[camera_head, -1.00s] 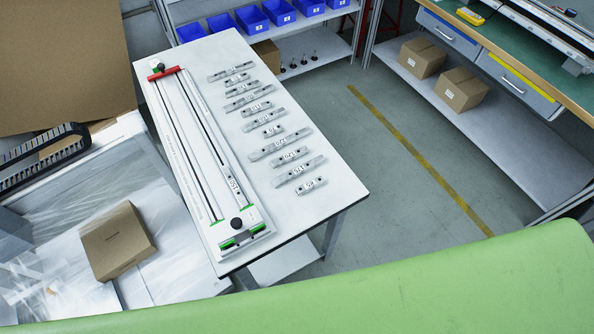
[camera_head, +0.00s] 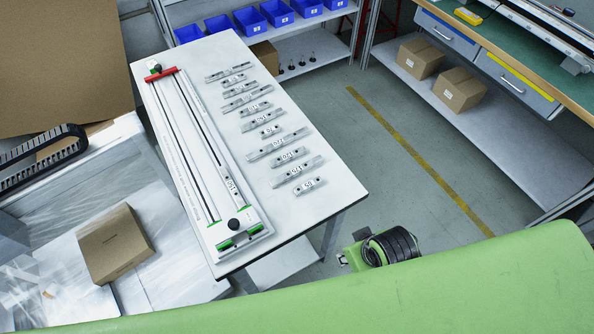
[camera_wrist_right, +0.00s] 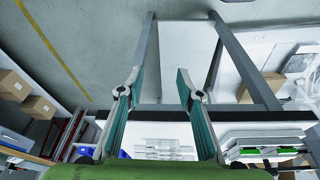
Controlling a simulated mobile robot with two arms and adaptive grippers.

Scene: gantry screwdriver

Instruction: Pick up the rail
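Several short silver rails with white number labels lie in a column on the white table (camera_head: 325,212). The longest ones include one in the middle (camera_head: 279,143); the shortest is the nearest one (camera_head: 308,186). The frames do not show which rail is meant. A long gantry fixture (camera_head: 190,140) with a red end bar, green end pieces and a labelled rail in it (camera_head: 230,184) lies along the table's left side. My right gripper (camera_wrist_right: 159,72) is open and empty; in the right wrist view the rails (camera_wrist_right: 165,148) show small beyond it. My left gripper is not in view.
Blue bins (camera_head: 246,20) stand on a shelf behind the table. Cardboard boxes (camera_head: 459,89) sit under a workbench at right. A brown box (camera_head: 115,243) lies at lower left.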

